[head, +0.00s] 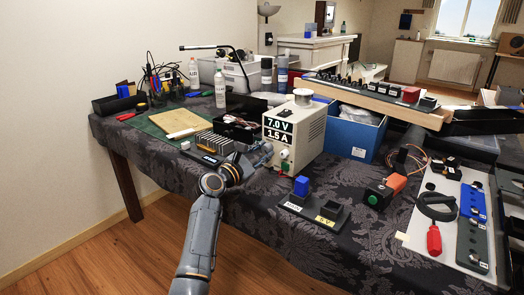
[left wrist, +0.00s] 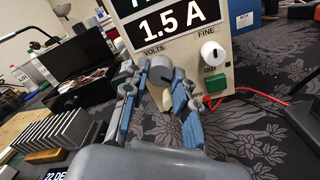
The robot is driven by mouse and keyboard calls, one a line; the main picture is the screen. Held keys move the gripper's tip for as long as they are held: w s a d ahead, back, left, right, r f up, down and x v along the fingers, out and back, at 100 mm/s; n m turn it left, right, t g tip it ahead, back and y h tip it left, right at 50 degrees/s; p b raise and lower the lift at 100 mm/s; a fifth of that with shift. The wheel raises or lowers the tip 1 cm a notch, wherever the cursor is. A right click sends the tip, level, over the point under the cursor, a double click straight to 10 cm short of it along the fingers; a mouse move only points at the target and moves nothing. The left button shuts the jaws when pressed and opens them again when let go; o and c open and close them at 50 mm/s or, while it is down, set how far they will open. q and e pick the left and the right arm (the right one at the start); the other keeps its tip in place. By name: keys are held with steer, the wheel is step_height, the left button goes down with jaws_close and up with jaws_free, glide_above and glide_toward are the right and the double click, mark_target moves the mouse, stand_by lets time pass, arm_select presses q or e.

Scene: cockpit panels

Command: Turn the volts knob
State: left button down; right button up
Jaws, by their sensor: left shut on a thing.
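The power supply (head: 312,132) is a cream box on the table, its display reading 7.0 V and 1.5 A in the head view. In the left wrist view, the volts knob (left wrist: 161,72) is a pale round knob under the VOLTS label on its front panel. My left gripper (head: 266,153) is at this panel. Its blue-padded fingers (left wrist: 160,80) are shut on the volts knob, one on each side, hiding part of it. A white knob under FINE (left wrist: 209,52) and a green OUT button (left wrist: 214,84) sit to the right. My right gripper is not discernible.
A finned heat sink (head: 215,144) stands left of the supply. A blue bin (head: 352,135) is to its right. A small dark stand with a blue block (head: 301,186) is in front. Red leads (left wrist: 262,93) run from the panel. Patterned cloth is clear at the front.

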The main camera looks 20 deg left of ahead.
arm_select(q)
steer(key=m, duration=0.3)
steer(key=shift+m, duration=0.6)
arm_select(e)
steer(key=shift+s+r, duration=0.25)
steer(key=shift+r, duration=0.7)
arm_select(q)
steer(key=c, duration=1)
jaws_free()
steer(key=shift+c, duration=0.2)
arm_select(e)
steer(key=shift+f, duration=0.1)
